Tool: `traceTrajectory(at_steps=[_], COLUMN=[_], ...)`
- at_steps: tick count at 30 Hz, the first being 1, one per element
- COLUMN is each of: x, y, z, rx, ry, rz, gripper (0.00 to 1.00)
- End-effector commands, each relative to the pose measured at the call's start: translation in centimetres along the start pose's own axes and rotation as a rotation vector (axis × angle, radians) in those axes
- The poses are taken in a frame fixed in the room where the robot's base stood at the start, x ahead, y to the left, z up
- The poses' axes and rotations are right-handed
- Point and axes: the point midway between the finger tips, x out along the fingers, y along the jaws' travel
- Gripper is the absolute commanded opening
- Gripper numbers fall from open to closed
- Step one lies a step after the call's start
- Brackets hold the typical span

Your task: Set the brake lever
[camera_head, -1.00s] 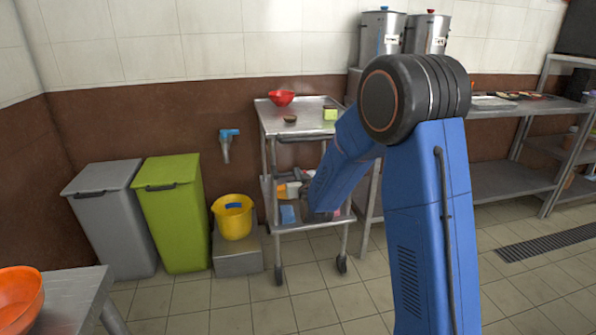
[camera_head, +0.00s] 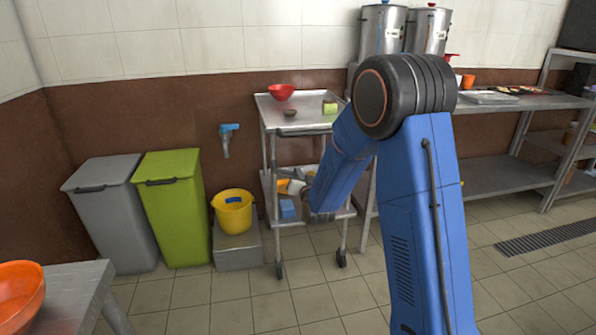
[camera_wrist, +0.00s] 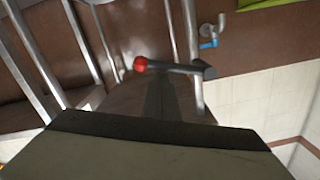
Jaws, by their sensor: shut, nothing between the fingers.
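The brake lever (camera_wrist: 175,66) is a dark bar with a red ball knob (camera_wrist: 140,63) in the wrist view, which looks upside down. Its other end meets a metal post. My gripper (camera_wrist: 162,84) is a dark narrow shape below the knob in that view, shut and empty. It points toward the lever; I cannot tell whether it touches. In the head view, the steel trolley (camera_head: 289,119) stands against the brown wall. My forearm reaches down in front of its right side, hiding the gripper's fingertips. I cannot make out the lever there.
A yellow bucket (camera_head: 233,217) on a block, a green bin (camera_head: 173,215) and a grey bin (camera_head: 112,225) stand left of the trolley. A steel counter (camera_head: 505,103) runs along the right. A wall tap (camera_head: 227,140) sits above the bucket. The front floor is clear.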

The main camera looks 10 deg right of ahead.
Motion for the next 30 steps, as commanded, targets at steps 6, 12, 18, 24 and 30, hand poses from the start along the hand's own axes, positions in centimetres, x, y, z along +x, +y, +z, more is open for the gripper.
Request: traceTrajectory(at_steps=[6, 12, 18, 24, 30], x=[0.1, 0.2, 0.2, 0.3, 0.3], y=[0.3, 0.3, 0.1, -0.2, -0.4], z=[1.7, 3.2, 4.4, 5.2, 5.5], rx=[0.206, 0.388, 0.541, 0.601, 0.599], ry=[-0.001, -0.001, -0.001, -0.001, 0.000], rz=[-0.009, -0.019, -0.027, -0.030, -0.030], gripper=[0.00, 0.00, 0.00, 0.00, 0.00])
